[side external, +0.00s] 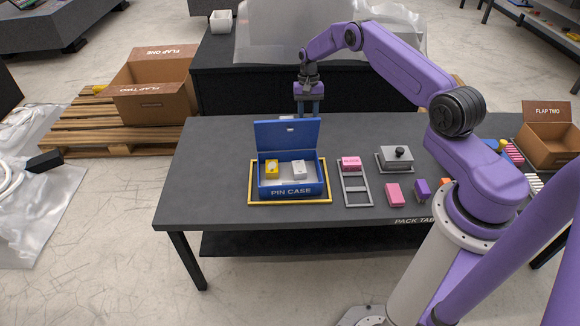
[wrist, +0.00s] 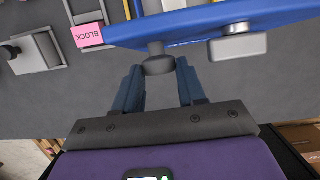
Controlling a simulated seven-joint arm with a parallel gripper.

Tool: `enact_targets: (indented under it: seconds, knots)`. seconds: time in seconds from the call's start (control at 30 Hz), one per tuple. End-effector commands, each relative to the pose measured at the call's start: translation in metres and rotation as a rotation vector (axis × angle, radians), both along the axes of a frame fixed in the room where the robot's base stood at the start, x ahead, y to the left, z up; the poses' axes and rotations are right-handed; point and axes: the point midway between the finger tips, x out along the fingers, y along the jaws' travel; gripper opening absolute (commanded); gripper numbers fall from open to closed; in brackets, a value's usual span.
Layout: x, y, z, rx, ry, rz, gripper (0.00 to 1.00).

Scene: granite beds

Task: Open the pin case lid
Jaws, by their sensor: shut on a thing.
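The blue pin case (side external: 290,190) stands on the dark table inside a yellow frame. Its lid (side external: 280,135) stands up at the back of the case, close to upright, so the inside shows. A yellow piece (side external: 271,169) and a pale grey piece (side external: 299,169) sit inside. My gripper (side external: 309,108) points down behind the lid's upper edge, its tips partly hidden there. In the wrist view the lid (wrist: 205,24) crosses the top, and my gripper (wrist: 158,72) is shut on a grey knob (wrist: 158,64) on the lid. A grey block (wrist: 238,46) sits beside it.
A grey rack (side external: 355,186) with a pink block (side external: 350,163) stands right of the case. A grey lidded box (side external: 396,158), another pink block (side external: 394,194) and a purple block (side external: 422,189) lie further right. The table's left part (side external: 210,165) is clear.

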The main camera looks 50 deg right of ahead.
Motion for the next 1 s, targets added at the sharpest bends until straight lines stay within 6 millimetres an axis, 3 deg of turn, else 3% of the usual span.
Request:
enact_targets:
  seconds: [0.43, 0.8, 0.83, 0.9, 1.0]
  knots:
    - [0.018, -0.014, -0.004, -0.002, -0.008, -0.003, 0.19]
    - [0.020, -0.017, -0.004, -0.001, -0.006, -0.002, 0.18]
    - [0.020, -0.017, -0.004, -0.001, -0.006, -0.002, 0.43]
    - [0.020, -0.017, -0.004, -0.001, -0.006, -0.002, 0.66]
    - [0.020, -0.017, -0.005, -0.001, -0.004, -0.001, 0.66]
